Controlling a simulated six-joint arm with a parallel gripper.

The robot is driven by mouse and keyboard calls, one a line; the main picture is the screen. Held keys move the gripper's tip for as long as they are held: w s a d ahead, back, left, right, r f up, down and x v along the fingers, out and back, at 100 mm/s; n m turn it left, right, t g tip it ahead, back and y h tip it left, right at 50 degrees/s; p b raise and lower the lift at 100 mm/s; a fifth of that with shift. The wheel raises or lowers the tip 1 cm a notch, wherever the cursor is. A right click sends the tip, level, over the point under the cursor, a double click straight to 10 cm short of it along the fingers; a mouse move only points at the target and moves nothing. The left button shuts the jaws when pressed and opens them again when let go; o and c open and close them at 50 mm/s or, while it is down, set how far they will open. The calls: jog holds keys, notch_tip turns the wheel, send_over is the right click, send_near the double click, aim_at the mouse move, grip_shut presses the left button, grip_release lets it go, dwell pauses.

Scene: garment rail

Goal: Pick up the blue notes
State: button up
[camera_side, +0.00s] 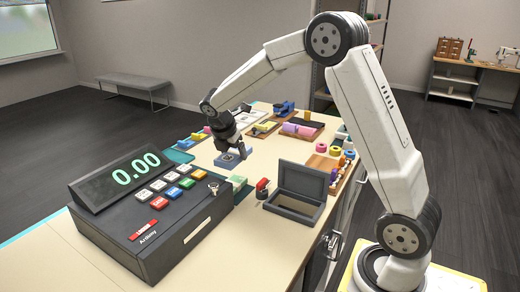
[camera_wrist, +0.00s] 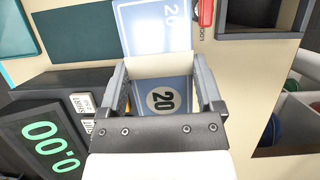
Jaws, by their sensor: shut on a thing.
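My gripper (camera_side: 232,152) is above the table, beyond the cash register. It is shut on a bundle of blue notes (camera_side: 229,160). In the wrist view the held blue notes (camera_wrist: 165,100), marked "20", sit between the two fingers of my gripper (camera_wrist: 160,68).
The black cash register (camera_side: 150,215) with a green "0.00" display stands close by at the left. An open dark box (camera_side: 298,190) and a small red item (camera_side: 262,185) are to the right. Several coloured goods (camera_side: 300,130) fill the far table.

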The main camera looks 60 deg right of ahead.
aim_at(237, 151)
jog(key=shift+r, duration=1.95)
